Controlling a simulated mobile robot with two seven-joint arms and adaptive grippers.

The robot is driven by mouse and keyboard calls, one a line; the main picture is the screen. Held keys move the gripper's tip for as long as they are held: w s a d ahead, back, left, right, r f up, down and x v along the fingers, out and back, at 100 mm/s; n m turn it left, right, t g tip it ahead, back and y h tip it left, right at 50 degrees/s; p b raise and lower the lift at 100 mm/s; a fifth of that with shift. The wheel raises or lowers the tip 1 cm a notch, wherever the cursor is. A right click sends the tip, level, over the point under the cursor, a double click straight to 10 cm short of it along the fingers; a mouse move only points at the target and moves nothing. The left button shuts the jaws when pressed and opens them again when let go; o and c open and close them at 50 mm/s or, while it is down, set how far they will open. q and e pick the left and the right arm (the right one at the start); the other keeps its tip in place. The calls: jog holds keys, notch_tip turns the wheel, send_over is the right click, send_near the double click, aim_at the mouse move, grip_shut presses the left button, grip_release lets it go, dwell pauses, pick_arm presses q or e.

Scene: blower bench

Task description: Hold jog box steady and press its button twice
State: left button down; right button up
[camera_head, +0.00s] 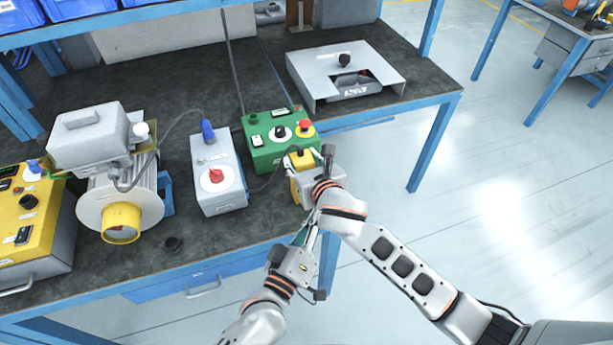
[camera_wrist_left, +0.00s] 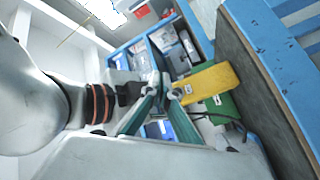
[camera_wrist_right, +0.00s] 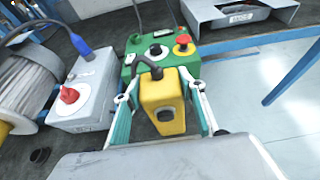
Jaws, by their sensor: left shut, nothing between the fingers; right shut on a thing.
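The yellow jog box (camera_head: 299,159) is at the bench's front edge, mostly hidden by my right gripper in the head view. In the right wrist view the jog box (camera_wrist_right: 163,92) stands between the green fingers of my right gripper (camera_wrist_right: 160,96), which is shut on its sides. Its dark round button (camera_wrist_right: 165,114) faces this camera. My left gripper (camera_head: 309,224) is shut and empty, below and in front of the jog box. In the left wrist view its fingertips (camera_wrist_left: 166,86) are together, with a yellow box (camera_wrist_left: 208,89) beyond them.
Just behind is a green control box (camera_head: 279,140) with a red mushroom button. To the left are a grey box (camera_head: 217,172) with a red knob and a blower (camera_head: 118,190). A grey metal housing (camera_head: 345,76) lies at the back right.

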pick_arm(q)
jog(key=w+a, duration=0.2)
jog(key=w, duration=0.4)
jog(key=shift+w, duration=0.15)
dwell(1.4)
jog(key=shift+w+a, duration=0.1)
jog(key=shift+w, duration=0.15)
jog(key=shift+w+a, duration=0.15)
jog(key=shift+w, duration=0.25)
dwell(0.9)
jog(key=shift+s, duration=0.1)
jog(key=shift+s+d, duration=0.25)
jog(key=shift+s, duration=0.45)
jog(key=shift+s, duration=0.1)
jog(key=shift+s+d, duration=0.25)
jog(key=shift+s, duration=0.5)
jog(key=shift+s+d, duration=0.3)
jog(key=shift+s, duration=0.5)
jog(key=shift+s+d, duration=0.25)
jog(key=shift+s, duration=0.5)
